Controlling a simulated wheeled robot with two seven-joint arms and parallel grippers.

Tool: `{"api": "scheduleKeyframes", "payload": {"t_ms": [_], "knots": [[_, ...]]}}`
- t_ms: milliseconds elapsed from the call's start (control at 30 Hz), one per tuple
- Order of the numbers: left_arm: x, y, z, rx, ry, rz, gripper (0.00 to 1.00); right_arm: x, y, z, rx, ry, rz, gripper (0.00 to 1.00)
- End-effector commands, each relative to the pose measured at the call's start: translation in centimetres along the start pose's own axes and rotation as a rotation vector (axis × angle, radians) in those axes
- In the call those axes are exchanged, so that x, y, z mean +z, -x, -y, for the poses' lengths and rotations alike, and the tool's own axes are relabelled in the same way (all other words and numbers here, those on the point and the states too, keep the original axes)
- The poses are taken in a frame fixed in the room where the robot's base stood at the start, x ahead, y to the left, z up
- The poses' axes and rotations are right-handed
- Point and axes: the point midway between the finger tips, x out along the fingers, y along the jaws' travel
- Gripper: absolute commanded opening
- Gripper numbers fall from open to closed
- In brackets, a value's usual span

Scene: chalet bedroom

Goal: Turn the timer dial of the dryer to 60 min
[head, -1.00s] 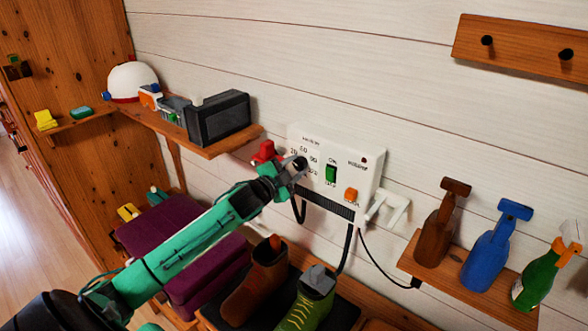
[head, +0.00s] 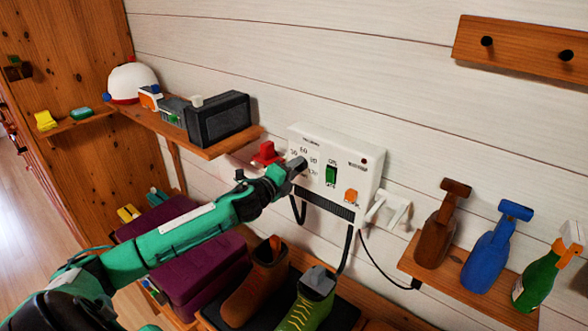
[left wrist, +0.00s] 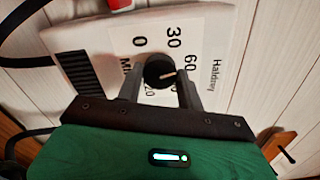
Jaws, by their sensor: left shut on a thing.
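The white dryer box (head: 347,152) is on the plank wall, with a green switch (head: 331,175) and an orange button on its front. My left gripper (head: 298,167) is at the left of its front and hides the dial in the head view. In the left wrist view the black timer dial (left wrist: 157,69) sits between the two fingers of my left gripper (left wrist: 163,84), which are shut on it. Its pale pointer mark aims right, near the 60 and 90 side; the exact reading is unclear. The numbers 0, 30 and 60 show around it. My right gripper is out of view.
A red thing (head: 267,153) is just left of the dryer. Boots (head: 257,282) stand below on a dark mat. Hoses and a cable hang under the dryer. Shelves with a dark box (head: 220,121) and bottles (head: 490,255) flank it.

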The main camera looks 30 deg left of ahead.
Motion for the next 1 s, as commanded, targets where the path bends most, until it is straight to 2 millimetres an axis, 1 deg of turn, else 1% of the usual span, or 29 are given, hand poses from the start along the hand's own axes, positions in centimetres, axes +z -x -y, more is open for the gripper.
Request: {"api": "scheduleKeyframes", "payload": {"t_ms": [200, 400, 633, 1000], "knots": [[-0.08, 0.00, -0.03, 0.001, -0.133, -0.002, 0.14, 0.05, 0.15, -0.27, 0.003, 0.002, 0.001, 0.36], [-0.08, 0.00, -0.05, 0.000, -0.206, -0.002, 0.14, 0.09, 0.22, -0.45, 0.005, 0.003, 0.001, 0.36], [-0.14, 0.01, -0.12, 0.001, -0.237, -0.003, 0.14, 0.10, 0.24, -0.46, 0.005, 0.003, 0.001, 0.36], [-0.16, 0.02, -0.15, 0.002, -0.239, -0.003, 0.14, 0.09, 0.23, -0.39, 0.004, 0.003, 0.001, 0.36]]}}
